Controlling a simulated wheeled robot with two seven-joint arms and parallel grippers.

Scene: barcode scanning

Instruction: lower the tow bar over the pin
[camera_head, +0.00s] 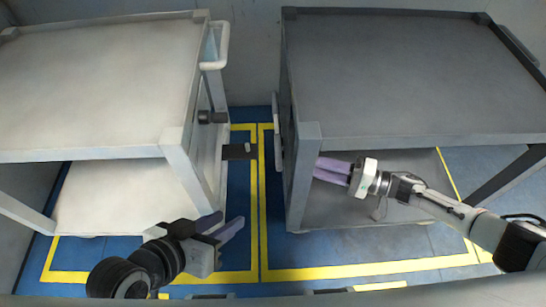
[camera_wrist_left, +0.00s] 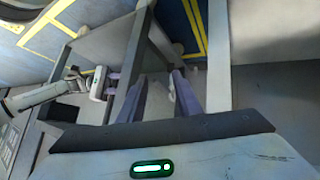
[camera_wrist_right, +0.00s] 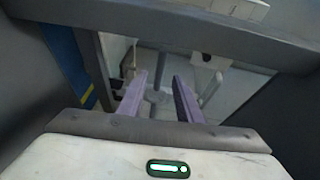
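In the head view a dark flat piece (camera_head: 238,151) sticks out from the lower right side of the pale cart (camera_head: 95,75) into the gap between two carts; I cannot tell whether it is the tow bar. A dark round knob (camera_head: 212,117) sits above it on the pale cart's side. No pin can be clearly made out. My left gripper (camera_head: 222,226) is open and empty, low in front of the gap. It also shows in the left wrist view (camera_wrist_left: 162,92). My right gripper (camera_head: 332,171) is open, under the grey cart's top; its purple fingers show in the right wrist view (camera_wrist_right: 165,95).
The grey cart (camera_head: 400,75) stands to the right, with a lower shelf (camera_head: 350,212) and a corner post (camera_head: 303,175) between my grippers. A narrow strip of blue floor with yellow lines (camera_head: 262,200) runs between the carts. Both cart tops are bare.

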